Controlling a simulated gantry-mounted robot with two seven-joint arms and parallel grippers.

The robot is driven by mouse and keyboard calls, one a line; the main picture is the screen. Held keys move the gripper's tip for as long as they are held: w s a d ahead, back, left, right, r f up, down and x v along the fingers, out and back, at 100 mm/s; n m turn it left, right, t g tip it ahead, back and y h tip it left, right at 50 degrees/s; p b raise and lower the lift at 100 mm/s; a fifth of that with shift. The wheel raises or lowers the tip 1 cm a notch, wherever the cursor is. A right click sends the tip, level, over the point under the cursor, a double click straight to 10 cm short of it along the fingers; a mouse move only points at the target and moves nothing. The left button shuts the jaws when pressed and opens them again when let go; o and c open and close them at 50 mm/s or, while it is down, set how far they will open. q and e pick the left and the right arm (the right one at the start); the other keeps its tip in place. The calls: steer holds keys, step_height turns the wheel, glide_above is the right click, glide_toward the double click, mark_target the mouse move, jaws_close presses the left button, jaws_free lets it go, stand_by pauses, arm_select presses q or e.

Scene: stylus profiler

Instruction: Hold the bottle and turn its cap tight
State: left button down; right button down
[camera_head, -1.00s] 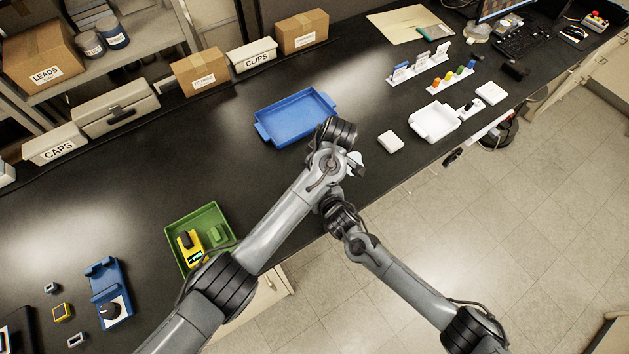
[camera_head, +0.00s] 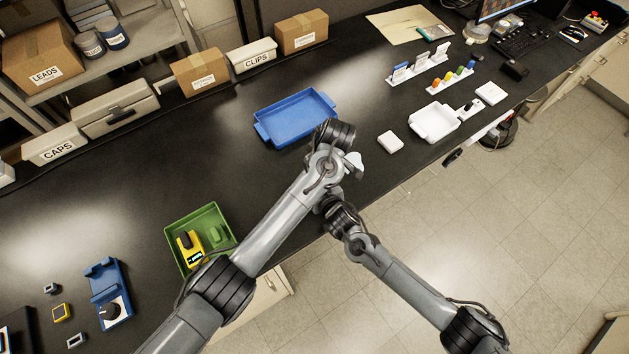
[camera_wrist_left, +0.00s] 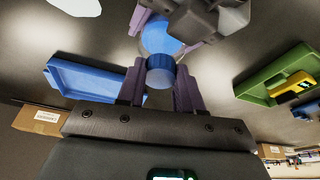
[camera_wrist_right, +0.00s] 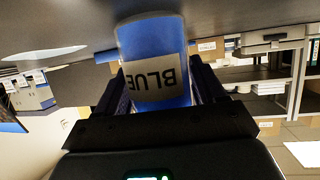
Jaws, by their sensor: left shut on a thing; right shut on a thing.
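The bottle (camera_wrist_right: 158,85) is blue with a pale label reading BLUE, which appears upside down in the right wrist view. My right gripper (camera_wrist_right: 160,98) is shut on its body, with one finger on each side. In the left wrist view the bottle (camera_wrist_left: 158,38) shows behind its darker blue ribbed cap (camera_wrist_left: 160,72). My left gripper (camera_wrist_left: 160,88) is shut on the cap, which sits at the bottle's end. I cannot tell how tight it is. In the head view my arms meet near the bench's front edge, and my wrists mostly hide bottle and cap.
A blue tray (camera_head: 293,119) lies just behind my wrists. A green tray (camera_head: 222,226) with a yellow device (camera_head: 190,248) is at the left. A white block (camera_head: 390,142) and a white tray (camera_head: 433,122) lie to the right. The black bench between the trays is clear.

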arm_select(q)
steer(key=m, duration=0.2)
steer(key=m+h, duration=0.1)
steer(key=m, duration=0.2)
steer(key=shift+s+a+t+h, duration=0.2)
steer(key=shift+t+h, duration=0.1)
steer(key=shift+t, duration=0.1)
arm_select(e)
steer(key=shift+s+a, duration=0.15)
arm_select(q)
steer(key=m, duration=0.3)
steer(key=shift+h, duration=0.4)
steer(key=shift+w, duration=0.15)
steer(key=c, duration=0.7)
jaws_free()
steer(key=shift+o, duration=0.2)
steer(key=shift+c, duration=0.4)
steer(key=shift+r, duration=0.15)
steer(key=v, duration=0.7)
